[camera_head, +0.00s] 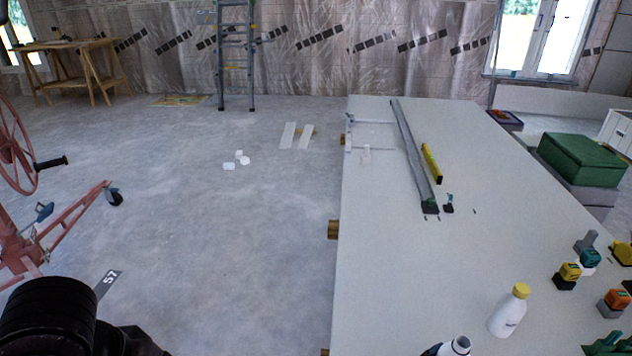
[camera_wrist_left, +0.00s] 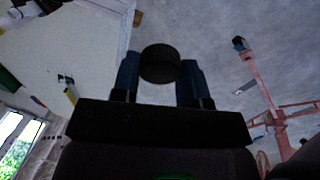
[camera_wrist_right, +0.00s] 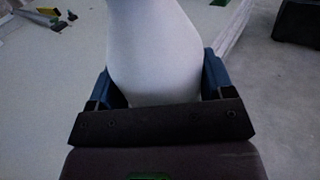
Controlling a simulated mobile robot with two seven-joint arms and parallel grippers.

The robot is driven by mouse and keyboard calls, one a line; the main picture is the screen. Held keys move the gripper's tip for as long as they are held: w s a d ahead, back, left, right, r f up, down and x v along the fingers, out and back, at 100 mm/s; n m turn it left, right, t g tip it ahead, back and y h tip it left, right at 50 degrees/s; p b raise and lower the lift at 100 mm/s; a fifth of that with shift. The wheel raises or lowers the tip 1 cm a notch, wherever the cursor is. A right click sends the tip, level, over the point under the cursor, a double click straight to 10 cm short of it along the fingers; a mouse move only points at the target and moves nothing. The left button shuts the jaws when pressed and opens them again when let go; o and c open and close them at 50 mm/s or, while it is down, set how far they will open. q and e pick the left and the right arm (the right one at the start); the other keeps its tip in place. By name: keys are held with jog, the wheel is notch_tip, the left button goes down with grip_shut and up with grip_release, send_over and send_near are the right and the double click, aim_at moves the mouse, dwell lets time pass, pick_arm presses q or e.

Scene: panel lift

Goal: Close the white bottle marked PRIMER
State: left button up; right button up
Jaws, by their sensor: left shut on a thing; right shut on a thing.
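My left gripper (camera_wrist_left: 160,78) is shut on a round black cap (camera_wrist_left: 160,60) with a ribbed rim, held off the panel. My right gripper (camera_wrist_right: 160,82) is shut on the body of a white bottle (camera_wrist_right: 150,40). In the head view an open white bottle (camera_head: 459,345) with a dark mouth shows at the bottom edge, a dark gripper part beside it; it appears to be the held one. Its marking is hidden. My left arm is at the bottom left of the head view; its fingers are out of that view.
Another white bottle (camera_head: 506,314) with a yellow cap stands on the pale panel (camera_head: 400,260), close right of the open bottle. Several small tools stand at the right, near a green box (camera_head: 582,160). A metal rail (camera_head: 413,152) and yellow level (camera_head: 431,164) lie farther back.

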pick_arm(q)
jog(key=shift+a+r, duration=0.15)
pick_arm(e)
jog(key=shift+w+r, duration=0.1)
pick_arm(q)
jog(key=a+r, duration=0.1)
jog(key=w+a+r, duration=0.1)
jog(key=shift+a, duration=0.3)
jog(key=shift+a, duration=0.2)
